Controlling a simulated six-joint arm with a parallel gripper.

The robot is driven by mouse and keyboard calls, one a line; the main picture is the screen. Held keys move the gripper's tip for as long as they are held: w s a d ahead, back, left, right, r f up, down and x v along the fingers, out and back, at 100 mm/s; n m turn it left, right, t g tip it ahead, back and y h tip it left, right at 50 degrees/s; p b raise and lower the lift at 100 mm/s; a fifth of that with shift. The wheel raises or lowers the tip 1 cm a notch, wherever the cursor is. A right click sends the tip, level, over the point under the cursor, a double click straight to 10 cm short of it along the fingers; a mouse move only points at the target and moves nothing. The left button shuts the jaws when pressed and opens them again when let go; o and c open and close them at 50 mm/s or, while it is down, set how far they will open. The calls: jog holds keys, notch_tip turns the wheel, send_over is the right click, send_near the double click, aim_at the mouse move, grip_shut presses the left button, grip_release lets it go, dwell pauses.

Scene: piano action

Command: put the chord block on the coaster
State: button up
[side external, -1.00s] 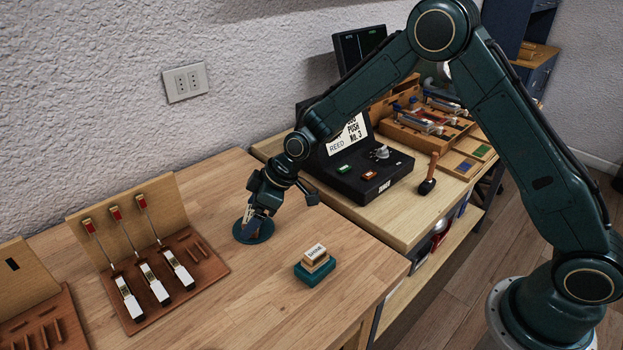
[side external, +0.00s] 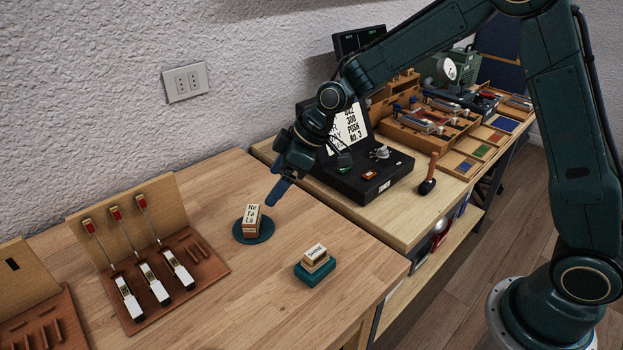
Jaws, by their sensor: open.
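The chord block (side external: 251,220), a small wooden block with a white face lettered "Re fa la", stands on the round dark teal coaster (side external: 240,237). It appears to rest within the coaster's rim. My gripper (side external: 276,197) is open and empty, up and to the right of the block, apart from it. The gap between its fingers is hard to see from this side.
A small lettered wooden block (side external: 315,254) sits on a teal box (side external: 315,270) to the right of the coaster. A board with red-tipped levers (side external: 150,265) stands at left. A black console (side external: 365,175) is behind my gripper. The front tabletop is clear.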

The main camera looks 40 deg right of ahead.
jog(key=shift+r, duration=0.1)
dwell(0.5)
jog(key=s+d+r+m+h, duration=0.1)
jog(key=s+d+r+m, duration=0.1)
jog(key=s+d+r, duration=0.4)
jog(key=s+d+r+m+h, duration=0.2)
jog(key=s+d+r+m, duration=0.1)
jog(key=s, duration=1)
jog(key=s+d+r+m+t+h, duration=0.1)
jog(key=s+d+r+m, duration=0.3)
jog(key=s, duration=0.9)
jog(key=shift+d+r+h, duration=0.15)
jog(key=shift+r+h, duration=0.2)
jog(key=shift+h, duration=0.05)
